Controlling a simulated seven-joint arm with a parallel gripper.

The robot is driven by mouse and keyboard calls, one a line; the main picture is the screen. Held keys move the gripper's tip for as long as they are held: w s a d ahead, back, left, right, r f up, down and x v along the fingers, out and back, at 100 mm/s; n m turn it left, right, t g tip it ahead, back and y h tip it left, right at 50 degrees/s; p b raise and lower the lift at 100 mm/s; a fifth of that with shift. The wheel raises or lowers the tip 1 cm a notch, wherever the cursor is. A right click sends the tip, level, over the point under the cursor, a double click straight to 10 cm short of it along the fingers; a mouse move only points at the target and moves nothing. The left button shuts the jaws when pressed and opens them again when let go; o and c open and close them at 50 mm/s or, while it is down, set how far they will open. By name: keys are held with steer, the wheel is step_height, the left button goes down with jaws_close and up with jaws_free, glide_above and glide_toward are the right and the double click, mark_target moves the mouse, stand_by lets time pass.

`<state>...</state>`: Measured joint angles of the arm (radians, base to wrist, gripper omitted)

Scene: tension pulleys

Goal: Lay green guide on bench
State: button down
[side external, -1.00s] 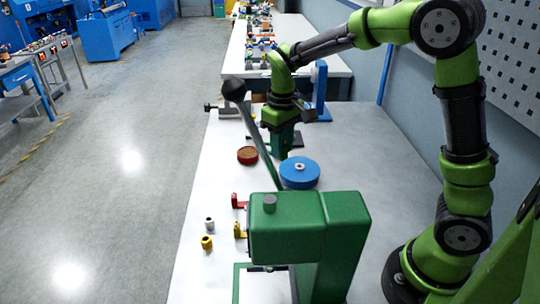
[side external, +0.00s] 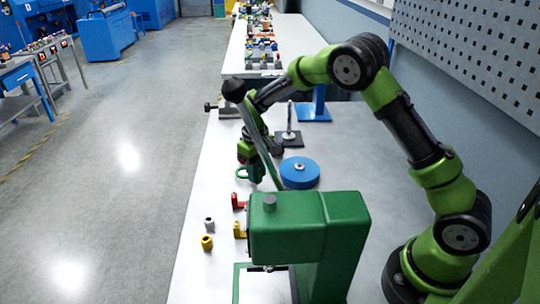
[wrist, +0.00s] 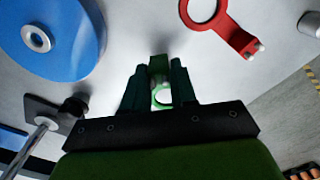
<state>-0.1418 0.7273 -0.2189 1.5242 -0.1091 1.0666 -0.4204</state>
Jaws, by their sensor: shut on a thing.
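My gripper (side external: 253,170) is low over the left part of the white bench (side external: 215,250), partly hidden behind the lever of a green machine in the side view. In the wrist view, its dark green fingers (wrist: 160,88) are shut on the green guide (wrist: 159,66). The guide's green ring (side external: 241,172) sticks out to the left of the gripper in the side view. I cannot tell whether the guide touches the bench.
A blue pulley (side external: 299,173) lies right of the gripper. A red guide (wrist: 233,38) lies ahead in the wrist view. A post on a black base (side external: 289,137) stands behind. The green machine (side external: 300,240) with its ball-topped lever (side external: 234,90) stands in front. Bare bench lies at right.

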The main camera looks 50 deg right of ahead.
steer(key=shift+f, duration=0.85)
steer(key=shift+f, duration=0.15)
steer(key=c, duration=0.9)
jaws_free()
